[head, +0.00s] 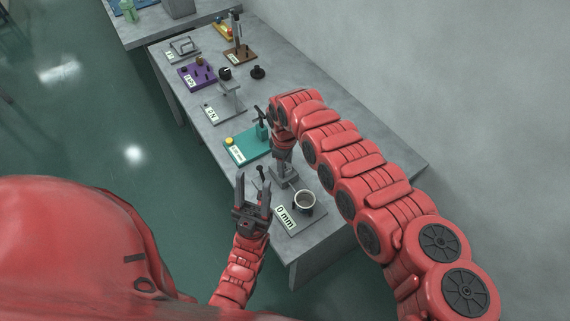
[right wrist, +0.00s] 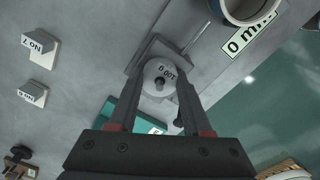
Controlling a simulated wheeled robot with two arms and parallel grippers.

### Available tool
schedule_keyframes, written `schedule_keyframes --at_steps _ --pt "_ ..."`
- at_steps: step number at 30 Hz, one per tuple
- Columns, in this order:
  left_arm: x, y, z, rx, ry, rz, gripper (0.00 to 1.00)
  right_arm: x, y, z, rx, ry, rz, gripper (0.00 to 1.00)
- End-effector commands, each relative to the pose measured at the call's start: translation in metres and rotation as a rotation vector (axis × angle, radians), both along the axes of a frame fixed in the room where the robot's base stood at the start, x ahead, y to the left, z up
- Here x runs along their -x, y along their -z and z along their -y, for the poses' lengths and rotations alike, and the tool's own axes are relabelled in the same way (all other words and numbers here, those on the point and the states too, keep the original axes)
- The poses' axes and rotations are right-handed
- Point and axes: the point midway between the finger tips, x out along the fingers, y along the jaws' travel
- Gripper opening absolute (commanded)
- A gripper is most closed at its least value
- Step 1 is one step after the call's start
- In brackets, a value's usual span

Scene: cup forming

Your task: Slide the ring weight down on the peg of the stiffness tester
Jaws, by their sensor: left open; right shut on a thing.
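The ring weight (right wrist: 150,72) is a white disc with black lettering, held between the two fingers of my right gripper (right wrist: 158,92) in the right wrist view. A dark round spot shows at its middle; I cannot tell whether the peg passes through it. In the head view my right gripper (head: 284,160) points down over the back of the grey stiffness tester (head: 318,214), labelled 0 mm, hiding the weight and peg. My left gripper (head: 253,186) is open and empty, just left of the tester.
A teal plate (head: 247,147) with a yellow knob lies beyond the tester. Farther back are a grey stand (head: 225,107), a purple plate (head: 196,77) and a brown-based stand (head: 240,53). My right arm covers the table's right side; a wall lies beyond.

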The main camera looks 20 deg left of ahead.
Motion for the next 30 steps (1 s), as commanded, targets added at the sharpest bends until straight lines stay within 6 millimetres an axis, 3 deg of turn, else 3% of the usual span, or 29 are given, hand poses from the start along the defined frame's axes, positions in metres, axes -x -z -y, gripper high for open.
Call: schedule_keyframes --at_steps 5,6,11,17,21,30 --pt "0.0000 -0.0001 0.0000 0.000 0.000 0.000 0.50 -0.0001 -0.0001 0.0000 0.000 0.000 0.000 0.00" --pt "0.0000 0.0000 0.0000 0.000 0.000 0.000 0.50 -0.0001 -0.0001 0.0000 0.000 0.000 0.000 0.54" --pt "0.0000 0.0000 0.0000 0.000 0.000 0.000 0.50 -0.0001 -0.0001 0.0000 0.000 0.000 0.000 0.83" --pt "0.0000 0.0000 0.0000 0.000 0.000 0.000 0.50 -0.0001 -0.0001 0.0000 0.000 0.000 0.000 0.84" --pt "0.0000 0.0000 0.0000 0.000 0.000 0.000 0.50 -0.0001 0.0000 0.0000 0.000 0.000 0.000 1.00" --pt "0.0001 -0.0020 0.0000 0.000 0.000 0.000 0.50 -0.0002 -0.0026 0.0001 0.000 0.000 0.000 1.00"
